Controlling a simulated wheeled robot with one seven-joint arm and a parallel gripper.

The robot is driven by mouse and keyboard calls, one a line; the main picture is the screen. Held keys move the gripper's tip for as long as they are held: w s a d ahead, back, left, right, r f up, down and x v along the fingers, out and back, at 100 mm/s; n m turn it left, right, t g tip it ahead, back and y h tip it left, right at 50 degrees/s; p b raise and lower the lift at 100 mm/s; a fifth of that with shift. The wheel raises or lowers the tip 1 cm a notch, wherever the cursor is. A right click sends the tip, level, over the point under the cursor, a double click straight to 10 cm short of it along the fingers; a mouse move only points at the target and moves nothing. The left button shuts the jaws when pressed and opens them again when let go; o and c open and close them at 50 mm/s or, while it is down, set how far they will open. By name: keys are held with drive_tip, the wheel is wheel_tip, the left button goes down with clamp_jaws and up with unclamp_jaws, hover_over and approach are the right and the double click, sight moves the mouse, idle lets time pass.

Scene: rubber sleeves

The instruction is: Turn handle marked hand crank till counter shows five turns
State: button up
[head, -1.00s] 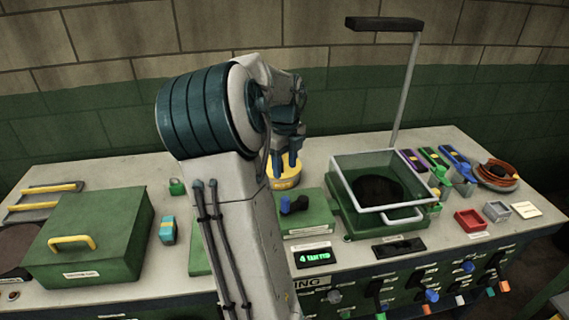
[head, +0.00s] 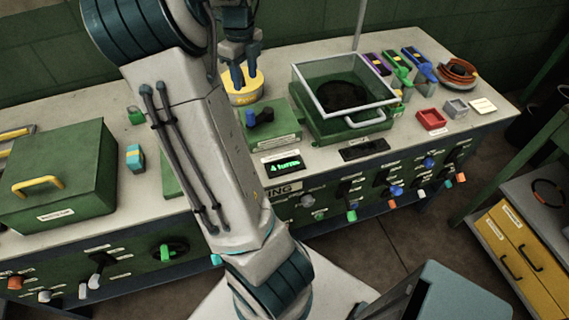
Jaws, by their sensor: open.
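A green box (head: 283,124) stands on the bench with a dark crank (head: 266,115) on top, its blue knob (head: 251,119) at the left end. A label on its front is too small to read. The counter (head: 284,163) in front of the box shows "4 turns" in green digits. My gripper (head: 238,78) is open and empty, pointing down. It is above and slightly left of the blue knob in the picture, apart from it.
A yellow round container (head: 244,92) stands behind the crank box. A clear-lidded green case (head: 343,88) is close on the right. A large green box (head: 60,175) with a yellow handle is at left. Knobs and switches line the bench front; a drawer cabinet (head: 517,253) stands at right.

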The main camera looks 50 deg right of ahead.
drive_tip(key=m+g+h+b, duration=0.6)
drive_tip(key=m+g+h, duration=0.6)
drive_tip(key=m, duration=1.6)
approach(257, 122)
drive_tip(key=a, duration=0.1)
drive_tip(key=a+r+t+h, duration=0.2)
drive_tip(key=a, duration=0.1)
drive_tip(key=shift+s+r, duration=0.2)
drive_tip(key=shift+s, duration=0.15)
drive_tip(key=shift+w+a+n+t+h, duration=0.15)
drive_tip(key=shift+w+n+h, duration=0.1)
drive_tip(key=shift+n, duration=0.35)
drive_tip(key=shift+w+a+n+t+h, duration=0.15)
drive_tip(key=shift+n+h, duration=0.1)
drive_tip(key=shift+n, duration=0.65)
drive_tip(key=shift+s+d, duration=0.1)
drive_tip(key=shift+d, duration=0.2)
drive_tip(key=p+x, duration=0.1)
drive_tip(key=x, duration=1.2)
drive_tip(key=shift+d+r+p, duration=0.1)
drive_tip(key=shift+r+p, duration=0.1)
drive_tip(key=shift+p, duration=0.2)
